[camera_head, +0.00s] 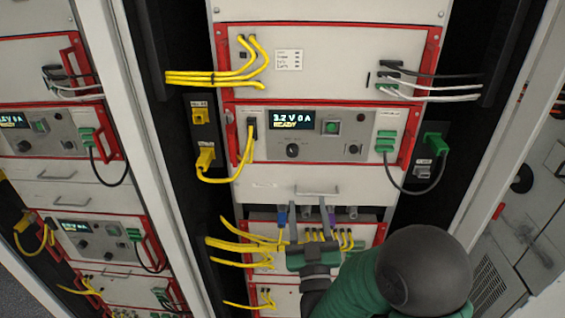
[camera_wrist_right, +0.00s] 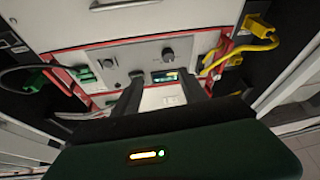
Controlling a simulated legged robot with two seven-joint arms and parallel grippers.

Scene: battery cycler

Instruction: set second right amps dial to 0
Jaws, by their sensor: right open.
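The power unit (camera_head: 316,136) sits in the middle rack, and its display (camera_head: 291,120) reads 3.2 V 0 A, READY. A larger black dial (camera_head: 292,150) is below the display and a smaller dial (camera_head: 353,149) is at its right. The wrist view shows the same kind of panel upside down, with a display (camera_wrist_right: 165,76) and a dial (camera_wrist_right: 168,54). My right gripper (camera_head: 308,213) is open and empty, below the unit in the head view. It touches no dial that I can see. My left gripper is out of view.
A drawer handle (camera_head: 317,191) lies between the unit and a lower panel with yellow cables (camera_head: 245,246). A green plug (camera_head: 385,141) with a dark cable and a yellow cable (camera_head: 243,160) flank the unit. Another rack (camera_head: 60,140) stands at the left.

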